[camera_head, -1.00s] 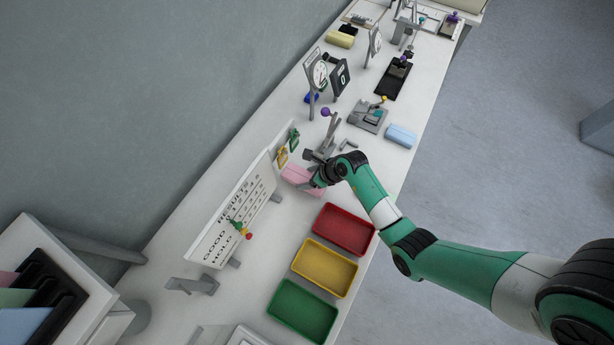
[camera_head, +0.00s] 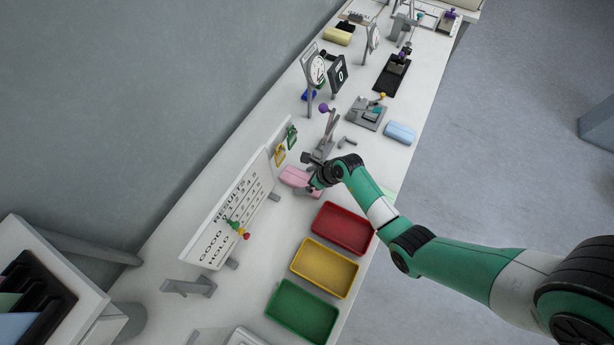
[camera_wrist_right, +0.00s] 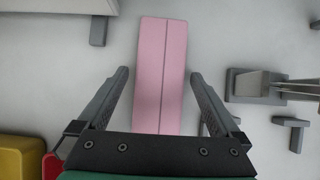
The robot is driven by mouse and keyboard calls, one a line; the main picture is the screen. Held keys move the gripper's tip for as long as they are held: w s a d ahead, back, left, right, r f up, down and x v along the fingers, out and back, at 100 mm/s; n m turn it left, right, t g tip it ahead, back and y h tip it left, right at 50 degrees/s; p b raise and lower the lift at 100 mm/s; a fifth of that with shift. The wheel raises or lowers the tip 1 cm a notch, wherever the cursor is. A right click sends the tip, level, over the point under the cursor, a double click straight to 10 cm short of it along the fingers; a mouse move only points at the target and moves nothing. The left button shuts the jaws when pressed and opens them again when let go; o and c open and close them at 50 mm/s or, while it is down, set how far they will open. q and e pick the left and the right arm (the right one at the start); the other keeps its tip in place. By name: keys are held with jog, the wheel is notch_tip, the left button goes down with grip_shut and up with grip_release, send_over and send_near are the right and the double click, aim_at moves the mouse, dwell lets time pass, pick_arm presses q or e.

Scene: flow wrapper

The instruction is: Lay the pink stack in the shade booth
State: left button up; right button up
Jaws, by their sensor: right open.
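The pink stack (camera_head: 294,176) lies flat on the white bench, beside the results board. My right gripper (camera_head: 312,182) is at the stack's near end in the head view. In the right wrist view my right gripper (camera_wrist_right: 160,76) is open, with one finger on each side of the pink stack (camera_wrist_right: 163,50). Gaps show between both fingers and the stack. I cannot tell for sure which thing is the shade booth. My left gripper is not in view.
The results board (camera_head: 232,205) stands left of the stack. Red (camera_head: 343,230), yellow (camera_head: 325,268) and green (camera_head: 303,310) trays lie to its lower right. A grey fixture (camera_head: 325,140) stands just beyond it. A light-blue stack (camera_head: 400,132) lies farther along the bench. A black slotted rack (camera_head: 35,290) is lower left.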

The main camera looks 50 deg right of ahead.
jog(key=shift+s+r, duration=0.1)
jog(key=shift+r, duration=0.3)
jog(key=a+p+v, duration=0.1)
jog(key=p+v, duration=0.4)
jog(key=v, duration=0.6)
jog(key=shift+d+r, duration=0.2)
jog(key=shift+d, duration=0.3)
jog(key=shift+s, duration=0.1)
